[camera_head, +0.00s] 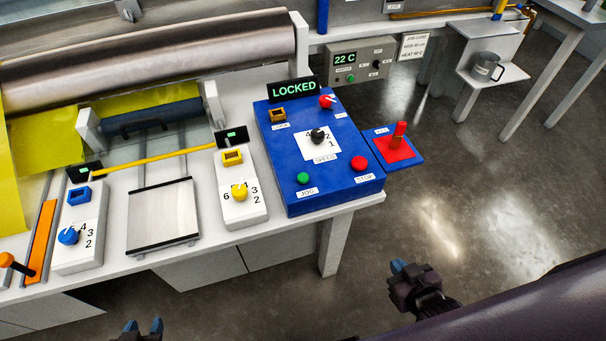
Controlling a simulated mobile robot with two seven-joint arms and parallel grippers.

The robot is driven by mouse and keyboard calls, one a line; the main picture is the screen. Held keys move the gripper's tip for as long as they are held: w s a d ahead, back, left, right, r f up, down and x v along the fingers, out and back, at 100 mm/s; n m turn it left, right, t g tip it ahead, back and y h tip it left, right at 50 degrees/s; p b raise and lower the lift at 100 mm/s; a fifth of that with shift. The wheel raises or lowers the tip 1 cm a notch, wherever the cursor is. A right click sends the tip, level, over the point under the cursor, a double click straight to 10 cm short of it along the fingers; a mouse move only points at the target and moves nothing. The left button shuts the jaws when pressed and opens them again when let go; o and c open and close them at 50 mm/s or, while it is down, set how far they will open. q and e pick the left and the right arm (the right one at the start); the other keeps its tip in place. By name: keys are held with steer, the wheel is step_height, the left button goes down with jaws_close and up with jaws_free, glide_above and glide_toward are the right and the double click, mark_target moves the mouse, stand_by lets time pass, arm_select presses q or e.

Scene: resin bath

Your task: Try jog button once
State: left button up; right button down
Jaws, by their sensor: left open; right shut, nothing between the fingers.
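The green jog button (303,179) sits at the front left of the blue control panel (335,198), with a label reading JOG below it. The panel's display (292,89) reads LOCKED. A red stop button (360,163) is at the panel's front right, and a black speed knob (317,136) is in the middle. My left gripper (143,327) is open and empty at the bottom edge, in front of the bench and partly cut off. My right gripper (398,266) is shut and empty, below and right of the panel, apart from it.
Left are a white box with a yellow knob (239,191), a tray (163,247) and large rollers (150,60). Floor right is clear.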

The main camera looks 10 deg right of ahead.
steer(key=shift+s+f, duration=0.15)
steer(key=shift+s, duration=0.25)
steer(key=shift+w+r, duration=0.2)
steer(key=shift+w, duration=0.2)
stand_by(0.6)
steer(key=shift+s, duration=0.1)
